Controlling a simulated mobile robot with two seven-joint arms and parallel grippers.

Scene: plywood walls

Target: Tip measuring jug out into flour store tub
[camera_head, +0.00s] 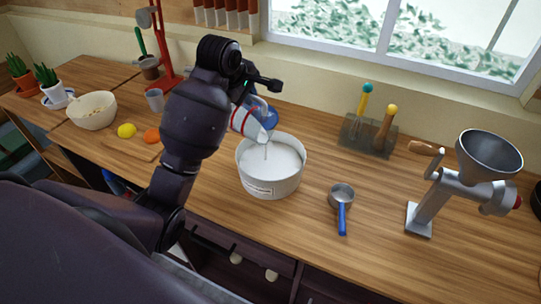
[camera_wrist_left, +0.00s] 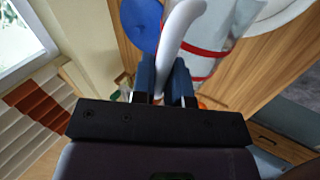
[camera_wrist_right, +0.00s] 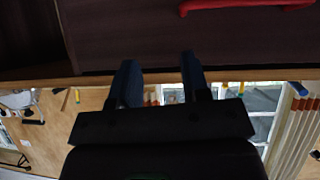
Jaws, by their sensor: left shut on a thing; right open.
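The measuring jug (camera_head: 246,123) is white with red bands, tilted over the flour store tub with its mouth down to the right. A thin pale streak runs from its mouth into the tub. The flour store tub (camera_head: 270,187) is round and white, with a label on its front and white contents. My left gripper (camera_head: 250,92) is above and behind the jug. In the left wrist view its fingers (camera_wrist_left: 161,85) are shut on the jug's white handle (camera_wrist_left: 180,35). My right gripper (camera_wrist_right: 157,85) is open and empty, seen only in the right wrist view.
A blue round thing (camera_head: 264,112) lies behind the tub. A blue-handled scoop (camera_head: 341,207) lies to the right, near a grinder (camera_head: 432,200) and a utensil block (camera_head: 368,137). A bowl (camera_head: 92,113), a lemon (camera_head: 127,131) and plants stand left.

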